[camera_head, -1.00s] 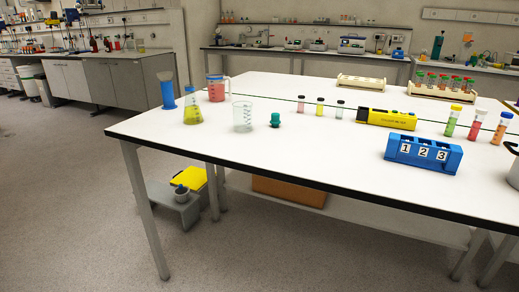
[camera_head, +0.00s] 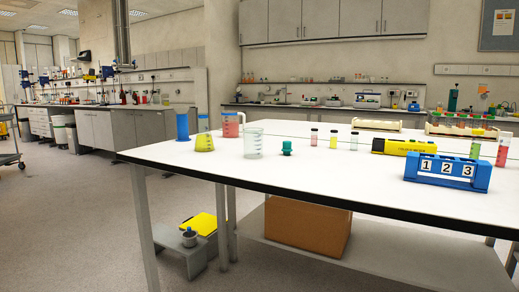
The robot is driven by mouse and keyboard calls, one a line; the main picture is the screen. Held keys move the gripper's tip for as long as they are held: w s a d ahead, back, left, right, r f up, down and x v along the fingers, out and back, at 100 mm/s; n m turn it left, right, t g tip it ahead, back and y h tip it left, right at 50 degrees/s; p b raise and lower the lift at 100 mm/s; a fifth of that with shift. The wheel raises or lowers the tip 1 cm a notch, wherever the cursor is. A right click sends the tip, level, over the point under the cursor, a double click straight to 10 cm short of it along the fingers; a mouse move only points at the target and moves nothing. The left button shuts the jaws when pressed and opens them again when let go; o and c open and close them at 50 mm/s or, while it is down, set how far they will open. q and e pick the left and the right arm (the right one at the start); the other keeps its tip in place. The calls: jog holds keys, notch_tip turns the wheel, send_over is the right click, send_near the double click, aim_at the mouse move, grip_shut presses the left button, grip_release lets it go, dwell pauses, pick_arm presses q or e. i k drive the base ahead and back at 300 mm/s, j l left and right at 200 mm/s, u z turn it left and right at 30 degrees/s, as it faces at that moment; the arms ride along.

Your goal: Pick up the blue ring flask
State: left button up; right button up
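A conical flask (camera_head: 204,142) with yellow-green liquid and a blue band at its neck stands upright near the left end of the white table (camera_head: 290,177). A blue cylinder (camera_head: 182,127) stands just left of it. A red jug (camera_head: 231,125) stands behind it to the right. A clear beaker (camera_head: 253,142) stands to its right. Neither of my grippers is in view.
Right of the beaker are a small green stopper (camera_head: 287,148), small vials, a yellow box (camera_head: 404,147) and a blue rack (camera_head: 447,171) marked 1, 2, 3. Below are a cardboard box (camera_head: 307,227) and a grey step (camera_head: 182,254). Floor at left is open.

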aim_at(203, 143)
jog(key=i+j+z, duration=0.15)
jog(key=i, duration=0.3)
jog(key=i+j+z, duration=0.2)
jog(key=i, duration=0.2)
